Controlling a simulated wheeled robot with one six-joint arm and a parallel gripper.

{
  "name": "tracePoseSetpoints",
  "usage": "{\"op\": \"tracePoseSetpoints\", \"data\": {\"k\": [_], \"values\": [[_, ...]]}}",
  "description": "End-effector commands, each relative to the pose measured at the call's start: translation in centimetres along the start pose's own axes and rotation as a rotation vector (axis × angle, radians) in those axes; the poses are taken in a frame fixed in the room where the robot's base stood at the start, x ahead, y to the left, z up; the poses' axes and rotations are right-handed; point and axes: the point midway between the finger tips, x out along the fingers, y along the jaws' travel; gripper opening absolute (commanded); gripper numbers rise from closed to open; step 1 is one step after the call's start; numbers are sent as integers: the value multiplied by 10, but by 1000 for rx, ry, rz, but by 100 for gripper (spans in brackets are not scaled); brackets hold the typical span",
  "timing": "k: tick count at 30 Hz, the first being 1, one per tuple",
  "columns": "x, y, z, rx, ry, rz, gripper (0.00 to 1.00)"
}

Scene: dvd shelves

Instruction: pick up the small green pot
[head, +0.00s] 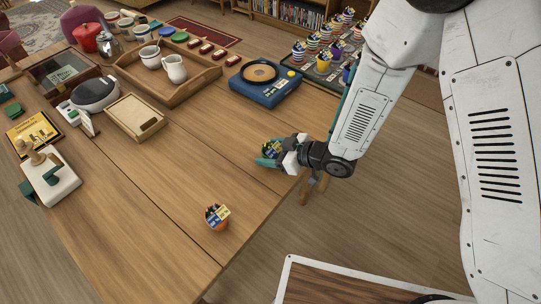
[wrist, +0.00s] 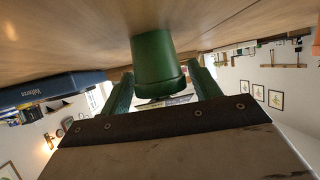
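The small green pot (wrist: 156,62) shows in the wrist view, which looks upside down, with the wooden table at the top. The pot meets the tabletop there, and it cannot be told whether it rests on it. My gripper (wrist: 160,78) has one teal finger on each side of the pot, near its wider rim. Whether the fingers press on it cannot be told. In the head view my gripper (head: 271,150) is low at the table's right edge, largely hiding the pot; a blue and yellow patterned part shows there.
An orange pot with a blue and yellow label (head: 217,218) stands nearer the front on the table (head: 150,195). A blue box (head: 265,90) and a wooden tray (head: 185,88) stand farther back. A tray of several striped pots (head: 325,72) is at the back right. The table's middle is clear.

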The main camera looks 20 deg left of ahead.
Motion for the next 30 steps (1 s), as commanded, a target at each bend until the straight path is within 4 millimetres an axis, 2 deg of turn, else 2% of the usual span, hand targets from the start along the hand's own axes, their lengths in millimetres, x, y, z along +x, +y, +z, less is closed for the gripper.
{"op": "tracePoseSetpoints", "data": {"k": [1,3,4,15,23,26,30], "values": [[0,0,0,0,0,0,48],[0,0,0,0,0,0,28],[0,0,0,0,0,0,22],[-2,0,-3,-1,1,1,22],[-11,1,-24,-2,4,2,22],[-18,1,-36,-3,4,2,22],[-47,10,-21,3,1,6,22]]}}
